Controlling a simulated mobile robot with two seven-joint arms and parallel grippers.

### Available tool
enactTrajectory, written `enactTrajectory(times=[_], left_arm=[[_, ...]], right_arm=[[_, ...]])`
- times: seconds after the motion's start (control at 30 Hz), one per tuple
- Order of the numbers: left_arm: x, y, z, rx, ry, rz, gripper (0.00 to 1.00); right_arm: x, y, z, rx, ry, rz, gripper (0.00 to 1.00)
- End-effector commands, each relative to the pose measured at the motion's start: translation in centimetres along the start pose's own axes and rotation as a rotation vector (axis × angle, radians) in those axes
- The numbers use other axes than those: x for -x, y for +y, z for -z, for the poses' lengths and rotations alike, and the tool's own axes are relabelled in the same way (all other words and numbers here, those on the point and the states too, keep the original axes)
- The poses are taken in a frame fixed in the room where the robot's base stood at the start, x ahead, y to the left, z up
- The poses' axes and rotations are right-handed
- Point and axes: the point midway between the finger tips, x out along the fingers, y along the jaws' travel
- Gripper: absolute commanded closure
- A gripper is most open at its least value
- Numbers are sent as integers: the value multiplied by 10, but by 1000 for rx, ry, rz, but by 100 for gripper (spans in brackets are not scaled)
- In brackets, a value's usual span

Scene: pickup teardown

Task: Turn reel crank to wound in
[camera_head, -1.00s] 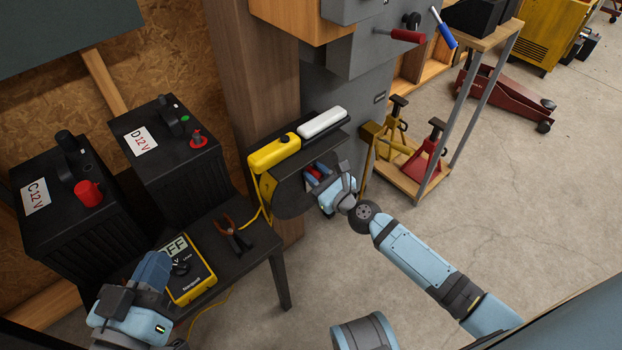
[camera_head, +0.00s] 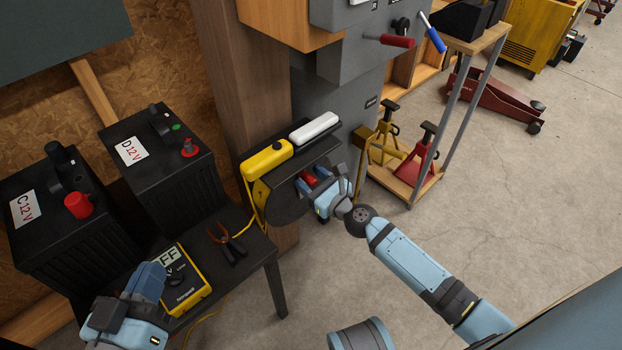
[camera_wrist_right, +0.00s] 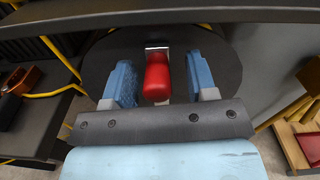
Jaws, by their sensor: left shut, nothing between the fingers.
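The reel's dark round disc (camera_head: 285,208) sits under a shelf beside the wooden post, with a yellow hose or cord at its left. The red crank handle (camera_wrist_right: 157,78) stands out from the disc on a metal arm; it also shows in the head view (camera_head: 308,178). My right gripper (camera_wrist_right: 154,84) is open, with one blue finger on each side of the red handle and a visible gap on both sides. In the head view my right gripper (camera_head: 313,182) reaches in at the reel. My left gripper (camera_head: 150,279) is shut and empty over the bench, near the multimeter.
A yellow multimeter (camera_head: 187,290) and orange-handled pliers (camera_head: 227,243) lie on the dark bench. Two black batteries (camera_head: 160,165) stand behind. A yellow case (camera_head: 266,159) and white case (camera_head: 314,128) lie above the reel.

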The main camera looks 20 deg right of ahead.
Motion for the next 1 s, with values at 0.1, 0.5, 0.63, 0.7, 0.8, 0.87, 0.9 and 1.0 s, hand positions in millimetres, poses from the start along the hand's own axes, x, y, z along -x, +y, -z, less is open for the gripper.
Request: enactTrajectory(times=[0.1,0.5,0.63,0.7,0.8,0.87,0.9,1.0], left_arm=[[0,0,-1,-4,-2,-2,100],[1,-4,-22,-6,-56,-9,100],[-1,-6,-30,-11,-87,-12,100],[-1,-7,-34,-19,-97,-14,100],[-3,-10,-34,-46,-86,-16,100],[-4,-11,-33,-60,-78,-16,100],[-4,-11,-32,-68,-74,-16,100],[-4,-12,-30,-81,-67,-17,100]], right_arm=[[1,0,0,0,-1,-1,48],[67,1,4,0,2,-1,48],[96,1,5,-1,2,0,48],[109,1,4,0,2,0,48],[124,0,3,0,1,0,48],[130,0,3,0,1,0,48],[133,0,2,0,0,0,48],[138,0,1,0,0,0,48]])
